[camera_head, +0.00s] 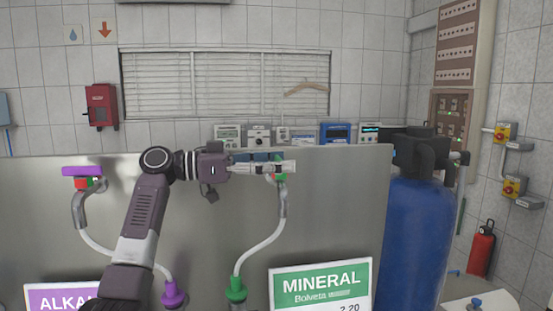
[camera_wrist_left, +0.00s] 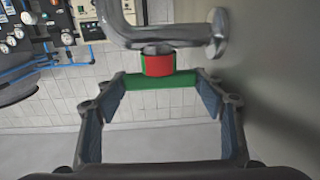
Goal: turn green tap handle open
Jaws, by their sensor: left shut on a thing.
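The green tap handle (camera_wrist_left: 160,82) is a short flat bar beneath a metal tap (camera_wrist_left: 165,28) with a red and green collar (camera_wrist_left: 157,64) in the left wrist view. My left gripper (camera_wrist_left: 162,86) has one finger at each end of the bar and is shut on it. In the head view my left gripper (camera_head: 285,167) reaches from the left across the top of the right-hand tap (camera_head: 281,204). Its fingers hide most of the handle there, with only bits of green showing. My right gripper is not in view.
A second tap with a purple handle (camera_head: 82,171) stands at the left. A steel panel (camera_head: 335,200) backs both taps. A green MINERAL sign (camera_head: 320,283) stands below, right of the green hose fitting (camera_head: 236,290). A large blue tank (camera_head: 415,240) is at the right.

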